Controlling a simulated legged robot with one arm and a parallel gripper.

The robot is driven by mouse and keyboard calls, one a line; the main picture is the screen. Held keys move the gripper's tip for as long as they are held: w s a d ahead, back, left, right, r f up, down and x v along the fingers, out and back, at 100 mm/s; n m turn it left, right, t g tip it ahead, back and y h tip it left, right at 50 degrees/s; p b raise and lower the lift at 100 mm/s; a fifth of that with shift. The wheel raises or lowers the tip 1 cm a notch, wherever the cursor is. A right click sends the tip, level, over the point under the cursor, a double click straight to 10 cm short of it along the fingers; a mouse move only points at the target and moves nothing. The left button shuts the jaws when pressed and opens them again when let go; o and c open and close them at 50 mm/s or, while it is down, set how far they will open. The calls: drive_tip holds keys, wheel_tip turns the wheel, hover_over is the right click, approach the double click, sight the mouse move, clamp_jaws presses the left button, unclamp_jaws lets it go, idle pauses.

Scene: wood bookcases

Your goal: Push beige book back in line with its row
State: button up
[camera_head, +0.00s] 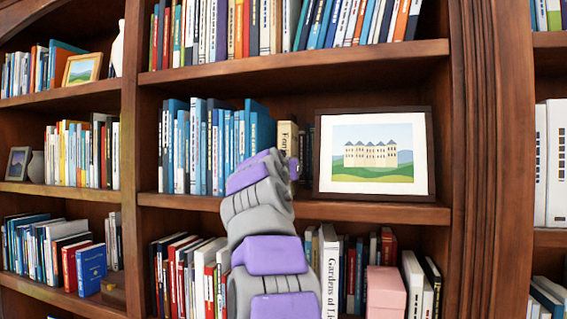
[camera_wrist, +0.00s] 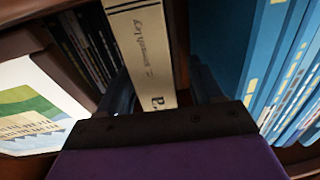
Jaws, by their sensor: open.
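The beige book (camera_head: 287,138) stands upright on the middle shelf, between the blue books and the framed picture. In the head view my arm covers its lower part. In the wrist view the beige book (camera_wrist: 148,50) is close up, its spine toward my gripper. My gripper (camera_wrist: 163,92) is open, with dark fingers on either side of the spine; whether it touches the book I cannot tell. In the head view my gripper (camera_head: 293,168) is mostly hidden behind my wrist, just in front of the book.
Tall blue books (camera_head: 260,130) stand left of the beige book. A dark-framed castle picture (camera_head: 318,160) leans at its right, with dark books (camera_wrist: 85,45) behind it. The shelf edge (camera_head: 400,212) runs below. A pink box (camera_head: 386,292) sits on the lower shelf.

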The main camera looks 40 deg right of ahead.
drive_tip(key=shift+w+d+r+p, duration=0.2)
drive_tip(key=shift+w+d+p, duration=0.25)
drive_tip(key=shift+w+d, duration=0.1)
drive_tip(key=shift+w+d+f, duration=0.1)
drive_tip(key=shift+w+d, duration=0.1)
drive_tip(key=shift+d, duration=0.3)
drive_tip(key=shift+d+f, duration=0.1)
drive_tip(key=shift+d, duration=0.35)
drive_tip(key=shift+a, duration=0.15)
drive_tip(key=c, duration=0.3)
clamp_jaws()
